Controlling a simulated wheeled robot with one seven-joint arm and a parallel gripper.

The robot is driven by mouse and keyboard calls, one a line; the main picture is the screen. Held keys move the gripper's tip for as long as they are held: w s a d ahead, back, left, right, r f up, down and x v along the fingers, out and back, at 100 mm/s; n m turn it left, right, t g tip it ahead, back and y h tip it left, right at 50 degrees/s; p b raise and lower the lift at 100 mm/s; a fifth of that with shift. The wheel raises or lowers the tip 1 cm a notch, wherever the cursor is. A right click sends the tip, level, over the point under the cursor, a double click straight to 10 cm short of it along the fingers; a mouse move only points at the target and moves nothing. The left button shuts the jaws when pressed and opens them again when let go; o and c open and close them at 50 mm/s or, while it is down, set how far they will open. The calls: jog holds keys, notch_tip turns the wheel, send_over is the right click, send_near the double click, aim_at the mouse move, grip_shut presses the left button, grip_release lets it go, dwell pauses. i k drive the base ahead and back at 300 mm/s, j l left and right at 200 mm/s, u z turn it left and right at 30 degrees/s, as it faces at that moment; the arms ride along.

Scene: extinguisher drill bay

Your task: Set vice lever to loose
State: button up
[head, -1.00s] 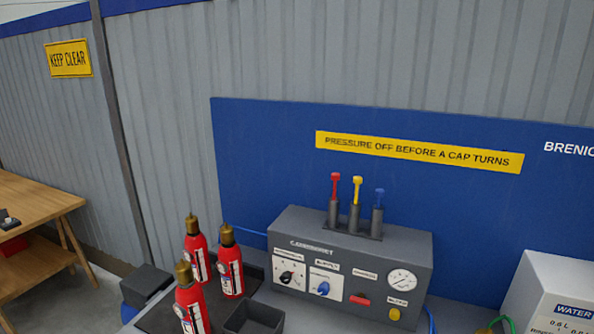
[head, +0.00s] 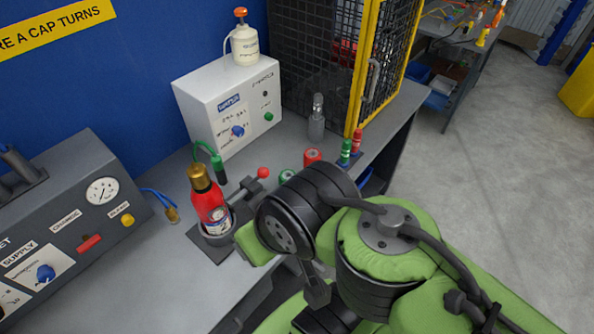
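The vice (head: 212,243) stands on the bench with a dark base. A red extinguisher with a brass top (head: 207,200) stands upright in it. The vice lever (head: 246,188) is a dark bar with a red ball end, pointing up and right from behind the extinguisher. Whether it reads loose or tight cannot be told. My green and black arm fills the lower right, in front of the bench, close to the vice's right side. My gripper cannot be made out; the arm's links hide that area.
A grey control panel (head: 75,225) stands at left, and a white water box (head: 228,105) behind the vice. Red and green cylinders stand right of the lever. A yellow-framed mesh cage (head: 362,70) stands at the back right.

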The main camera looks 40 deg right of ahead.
aim_at(262, 173)
jog(key=z, duration=0.7)
jog(key=k+l+u, duration=0.15)
jog(key=u, duration=0.35)
jog(key=k+l+u, duration=0.15)
jog(key=u, duration=0.35)
jog(key=k+u, duration=0.2)
jog(key=u, duration=0.25)
